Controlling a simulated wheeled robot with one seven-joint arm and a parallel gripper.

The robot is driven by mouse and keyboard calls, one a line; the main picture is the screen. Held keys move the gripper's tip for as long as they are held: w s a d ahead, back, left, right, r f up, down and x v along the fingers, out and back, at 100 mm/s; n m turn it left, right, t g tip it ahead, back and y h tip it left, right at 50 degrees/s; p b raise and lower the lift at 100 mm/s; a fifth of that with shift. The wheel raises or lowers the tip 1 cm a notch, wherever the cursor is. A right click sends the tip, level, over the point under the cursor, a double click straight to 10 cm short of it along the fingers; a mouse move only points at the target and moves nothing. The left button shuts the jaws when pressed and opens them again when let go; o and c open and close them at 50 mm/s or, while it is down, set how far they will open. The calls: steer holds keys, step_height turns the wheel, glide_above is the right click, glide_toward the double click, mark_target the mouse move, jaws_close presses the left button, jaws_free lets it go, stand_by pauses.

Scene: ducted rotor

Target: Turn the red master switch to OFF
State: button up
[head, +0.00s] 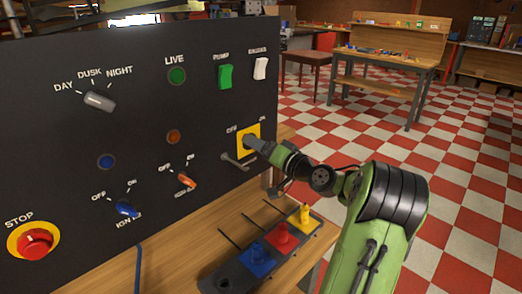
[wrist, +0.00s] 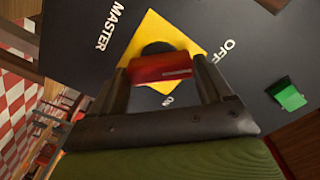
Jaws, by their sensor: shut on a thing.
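The red master switch (wrist: 160,67) sits on a yellow plate (wrist: 180,32) marked MASTER, OFF and ON. In the wrist view its red handle lies between the two fingers of my gripper (wrist: 162,72), which is shut on it. The dark round base behind the handle is partly hidden. I cannot tell which mark the handle points to. In the head view the yellow plate (head: 243,131) is at the panel's lower right, and my gripper (head: 256,144) reaches it from the right, hiding the red handle.
An orange knob (head: 186,180) is to the lower left. Green (head: 225,76) and white (head: 261,68) rocker switches are above. A dark rack (head: 240,272) with blue, red and yellow pieces stands on the wooden bench below.

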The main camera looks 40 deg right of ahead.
steer(key=shift+f, duration=0.15)
steer(key=o, duration=1)
steer(key=shift+s, duration=0.1)
steer(key=s, duration=1)
steer(key=s+p, duration=0.1)
steer(key=s, duration=0.4)
steer(key=shift+s+d, duration=0.25)
steer(key=shift+s, duration=0.1)
